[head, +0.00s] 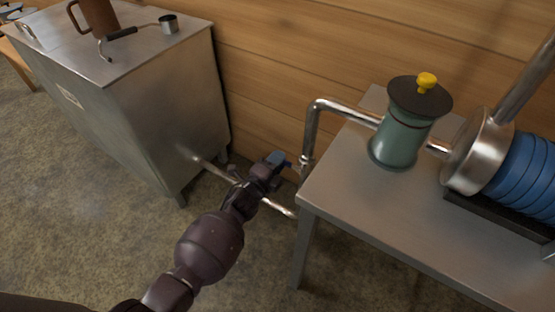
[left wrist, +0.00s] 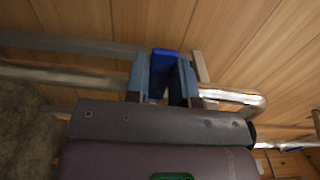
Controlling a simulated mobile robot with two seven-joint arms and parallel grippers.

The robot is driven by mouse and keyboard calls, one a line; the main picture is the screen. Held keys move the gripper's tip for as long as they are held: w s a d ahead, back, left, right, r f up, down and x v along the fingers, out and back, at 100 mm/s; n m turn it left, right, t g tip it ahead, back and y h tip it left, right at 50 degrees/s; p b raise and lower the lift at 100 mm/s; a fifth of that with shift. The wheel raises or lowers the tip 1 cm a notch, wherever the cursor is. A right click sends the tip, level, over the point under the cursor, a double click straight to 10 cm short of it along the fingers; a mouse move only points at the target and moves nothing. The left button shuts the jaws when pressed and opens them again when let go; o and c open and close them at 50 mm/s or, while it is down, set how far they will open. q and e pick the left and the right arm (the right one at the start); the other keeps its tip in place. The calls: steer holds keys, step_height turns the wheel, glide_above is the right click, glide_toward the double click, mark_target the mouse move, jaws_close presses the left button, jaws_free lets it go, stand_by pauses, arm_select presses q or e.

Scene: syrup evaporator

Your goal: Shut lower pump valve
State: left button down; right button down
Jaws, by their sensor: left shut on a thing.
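The lower pump valve's blue handle (left wrist: 158,72) shows upright between my gripper's two fingers in the left wrist view. A small bit of blue also shows at the fingertips in the head view. My left gripper (head: 274,165) is shut on this handle, beside the low metal pipe (head: 279,207) between the steel cabinet and the pump table. The valve body is mostly hidden behind my gripper and wrist. My right gripper is in neither view.
The pump table (head: 345,200) stands at right with a green pump canister (head: 401,135) and a blue ribbed cylinder (head: 525,175). A bent pipe (head: 311,130) runs down its left edge. The steel cabinet (head: 150,110) stands at left, and a plank wall (head: 270,70) is behind.

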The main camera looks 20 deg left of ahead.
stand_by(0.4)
arm_select(q)
steer(key=c, duration=1)
jaws_free()
steer(key=shift+d, duration=0.1)
steer(key=shift+o, duration=0.2)
steer(key=shift+s, duration=0.1)
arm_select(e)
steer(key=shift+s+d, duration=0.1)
